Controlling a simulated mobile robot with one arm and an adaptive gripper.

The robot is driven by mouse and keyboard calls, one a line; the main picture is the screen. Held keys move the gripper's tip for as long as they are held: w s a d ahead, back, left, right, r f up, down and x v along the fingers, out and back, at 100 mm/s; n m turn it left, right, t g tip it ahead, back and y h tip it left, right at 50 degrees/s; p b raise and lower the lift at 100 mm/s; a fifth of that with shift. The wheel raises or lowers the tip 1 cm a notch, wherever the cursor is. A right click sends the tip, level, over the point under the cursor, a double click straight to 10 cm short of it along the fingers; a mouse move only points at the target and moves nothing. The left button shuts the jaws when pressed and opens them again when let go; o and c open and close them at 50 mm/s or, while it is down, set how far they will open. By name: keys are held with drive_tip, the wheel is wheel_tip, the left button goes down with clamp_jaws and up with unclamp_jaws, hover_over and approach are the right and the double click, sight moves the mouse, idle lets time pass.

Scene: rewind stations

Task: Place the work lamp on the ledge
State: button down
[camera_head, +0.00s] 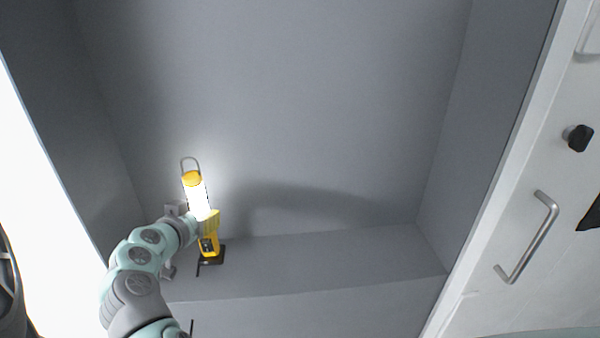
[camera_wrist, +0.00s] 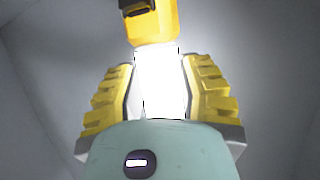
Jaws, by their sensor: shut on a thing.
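The work lamp (camera_head: 198,198) has a glowing white tube, a yellow cap with a grey hook on top, and a yellow body with a black foot. It stands about upright at the left of the recess. My gripper (camera_head: 203,216) is shut around the tube. In the wrist view, the yellow ribbed fingers of my gripper (camera_wrist: 156,80) flank the bright tube of the lamp (camera_wrist: 160,85). The grey ledge (camera_head: 335,265) runs along the recess bottom. The lamp's foot appears over the ledge's left part; I cannot tell whether it touches.
The recess has a plain grey back wall (camera_head: 290,110) and side walls. The ledge to the right of the lamp is clear. A white panel with a metal handle (camera_head: 532,240) and a black knob (camera_head: 578,138) is at the right. A bright white area is at the left.

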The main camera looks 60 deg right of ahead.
drive_tip(key=shift+a+f, duration=0.15)
drive_tip(key=shift+f, duration=0.6)
drive_tip(key=shift+w+f, duration=0.1)
drive_tip(key=shift+f, duration=0.05)
drive_tip(key=shift+f+b, duration=0.2)
drive_tip(key=shift+b, duration=0.2)
drive_tip(key=c, duration=0.6)
unclamp_jaws()
